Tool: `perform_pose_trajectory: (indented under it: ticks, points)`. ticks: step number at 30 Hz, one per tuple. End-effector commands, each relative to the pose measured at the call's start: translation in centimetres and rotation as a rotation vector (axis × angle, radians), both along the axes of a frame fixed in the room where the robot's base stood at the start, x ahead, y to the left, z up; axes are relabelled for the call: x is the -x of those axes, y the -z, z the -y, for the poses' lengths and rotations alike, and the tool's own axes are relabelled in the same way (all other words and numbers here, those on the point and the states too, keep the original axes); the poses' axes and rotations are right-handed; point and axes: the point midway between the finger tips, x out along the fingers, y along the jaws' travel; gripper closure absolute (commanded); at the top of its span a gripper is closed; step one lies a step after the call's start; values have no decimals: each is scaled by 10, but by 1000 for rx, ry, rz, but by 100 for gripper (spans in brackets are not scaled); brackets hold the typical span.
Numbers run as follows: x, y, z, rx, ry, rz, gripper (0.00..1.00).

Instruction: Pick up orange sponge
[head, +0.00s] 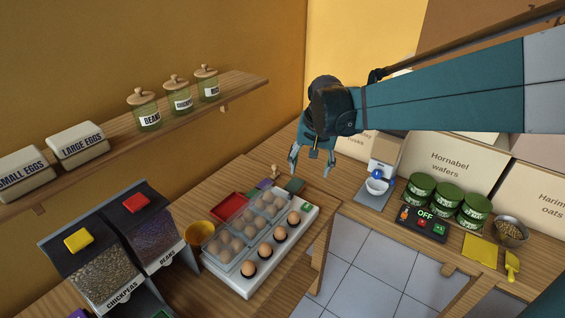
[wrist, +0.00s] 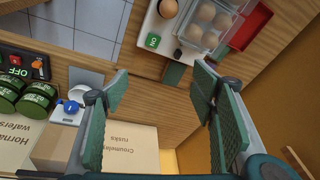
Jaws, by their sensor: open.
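I cannot make out an orange sponge in either view. My gripper (head: 312,165) is open and empty above the far end of the left counter, near the corner. In the wrist view its two green fingers (wrist: 160,86) stand wide apart with bare wood between them. A dark green block (head: 293,186) lies on the counter below the gripper, and a purple flat piece (head: 265,184) lies to its left. The green block also shows in the wrist view (wrist: 173,72), beyond the fingertips.
A white egg tester (head: 303,222) with eggs and clear cartons stands beside a red tray (head: 229,206). On the right counter are a scale (head: 375,193), green cans (head: 420,187), a black OFF panel (head: 421,224) with a small orange mark, a yellow cloth (head: 480,251) and a metal bowl (head: 511,231).

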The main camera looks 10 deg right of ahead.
Motion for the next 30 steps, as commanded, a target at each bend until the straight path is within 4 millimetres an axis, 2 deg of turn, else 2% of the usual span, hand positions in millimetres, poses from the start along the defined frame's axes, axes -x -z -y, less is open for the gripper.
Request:
perform_pose_trajectory:
  ticks: [3, 17, 30]
  points:
    - [-20, 7, -1, -6, 22, -21, 43]
    - [-84, 49, -5, -24, 113, -103, 43]
    - [-138, 103, -9, -34, 202, -183, 43]
